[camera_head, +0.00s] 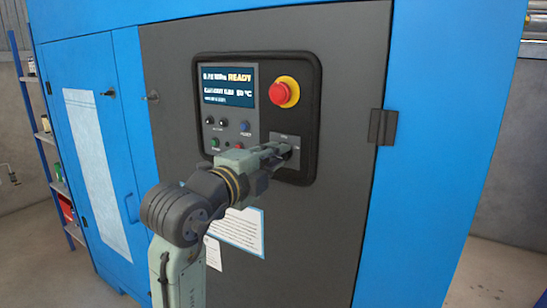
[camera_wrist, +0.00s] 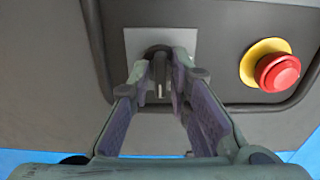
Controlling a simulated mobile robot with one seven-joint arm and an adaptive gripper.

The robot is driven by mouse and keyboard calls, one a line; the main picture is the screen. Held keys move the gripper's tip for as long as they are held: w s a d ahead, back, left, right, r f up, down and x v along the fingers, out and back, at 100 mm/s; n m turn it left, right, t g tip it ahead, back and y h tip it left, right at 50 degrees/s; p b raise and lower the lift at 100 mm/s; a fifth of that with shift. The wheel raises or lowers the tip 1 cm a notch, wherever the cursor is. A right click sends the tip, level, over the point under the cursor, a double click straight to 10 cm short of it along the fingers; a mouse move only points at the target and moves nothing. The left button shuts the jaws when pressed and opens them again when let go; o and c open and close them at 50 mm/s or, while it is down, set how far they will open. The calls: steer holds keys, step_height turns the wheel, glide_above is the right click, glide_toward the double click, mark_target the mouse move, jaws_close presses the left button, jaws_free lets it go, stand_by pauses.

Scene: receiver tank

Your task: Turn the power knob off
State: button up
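The power knob (camera_wrist: 159,62) is a dark round knob with a narrow grip bar, on a light grey square plate (camera_wrist: 195,42). In the wrist view the bar points up and down the picture, with a pale line at its near end. My gripper (camera_wrist: 161,78) reaches up to it, with one fingertip on each side of the bar. The fingers are drawn close in; whether both touch the bar cannot be made out. In the head view my gripper (camera_head: 283,151) covers most of the knob at the lower right of the control panel.
A red emergency stop button on a yellow collar (camera_head: 285,92) sits above the knob; it is right of my gripper in the wrist view. A lit display (camera_head: 229,86) reads READY. Small buttons (camera_head: 244,127) lie left of the plate. A dark hinge (camera_head: 383,127) juts out farther right.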

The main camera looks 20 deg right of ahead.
jaws_close()
steer(key=shift+n, duration=0.3)
steer(key=shift+n+p, duration=2.5)
steer(key=shift+n, duration=6.2)
steer(key=shift+o, duration=2.3)
jaws_free()
